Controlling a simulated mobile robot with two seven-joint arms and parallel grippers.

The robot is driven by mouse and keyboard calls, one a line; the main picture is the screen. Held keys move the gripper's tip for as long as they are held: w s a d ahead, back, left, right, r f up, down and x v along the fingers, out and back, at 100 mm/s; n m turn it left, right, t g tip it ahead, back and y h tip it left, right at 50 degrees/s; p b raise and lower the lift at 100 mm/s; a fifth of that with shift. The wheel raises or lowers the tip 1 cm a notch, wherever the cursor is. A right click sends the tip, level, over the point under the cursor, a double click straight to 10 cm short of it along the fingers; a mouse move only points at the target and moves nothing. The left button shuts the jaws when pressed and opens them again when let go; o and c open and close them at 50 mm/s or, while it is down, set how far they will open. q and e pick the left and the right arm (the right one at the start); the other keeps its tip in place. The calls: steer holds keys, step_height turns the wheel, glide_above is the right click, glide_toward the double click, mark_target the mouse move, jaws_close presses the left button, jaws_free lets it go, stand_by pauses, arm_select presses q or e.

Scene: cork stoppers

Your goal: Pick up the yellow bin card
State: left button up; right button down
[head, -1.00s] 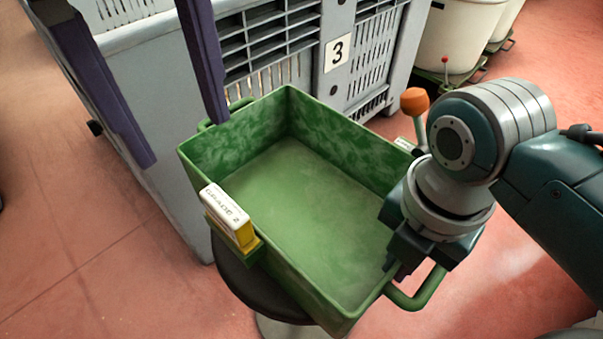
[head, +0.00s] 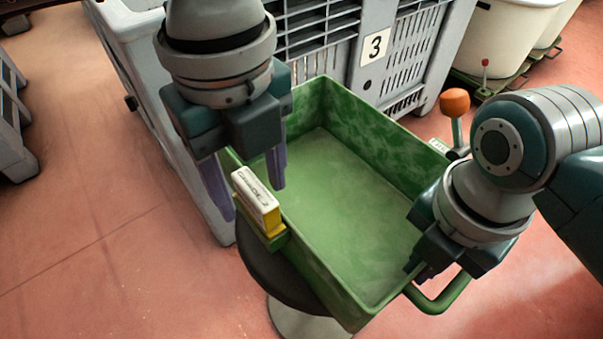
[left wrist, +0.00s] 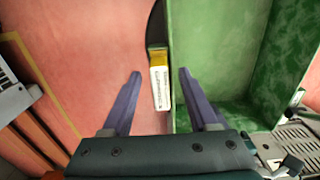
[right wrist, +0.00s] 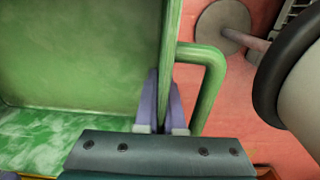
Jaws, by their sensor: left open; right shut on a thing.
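The yellow bin card (head: 270,227) has a white top marked "GRADE 2" and sits upright in a holder on the left outer wall of the green bin (head: 335,190). It also shows in the left wrist view (left wrist: 159,79), between the fingers. My left gripper (head: 250,195) is open, with its purple fingers pointing down behind the card, one outside the bin wall and one over the inside. My right gripper (head: 420,272) is shut on the bin's near right wall beside the green handle; the right wrist view shows its fingers (right wrist: 165,105) pinching the wall edge.
The bin stands on a round dark stool (head: 272,275). A large grey crate (head: 405,60) marked 3 stands close behind. An orange knob (head: 455,102) rises at the bin's right side. White tubs (head: 500,35) stand at the back right.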

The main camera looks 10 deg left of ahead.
mark_target(250, 183)
arm_select(q)
jaws_close()
stand_by(0.3)
stand_by(0.4)
step_height(250, 183, up, 10)
steer(key=shift+r, duration=0.1)
stand_by(0.3)
arm_select(e)
steer(key=c, duration=0.9)
jaws_free()
steer(key=shift+c, duration=0.2)
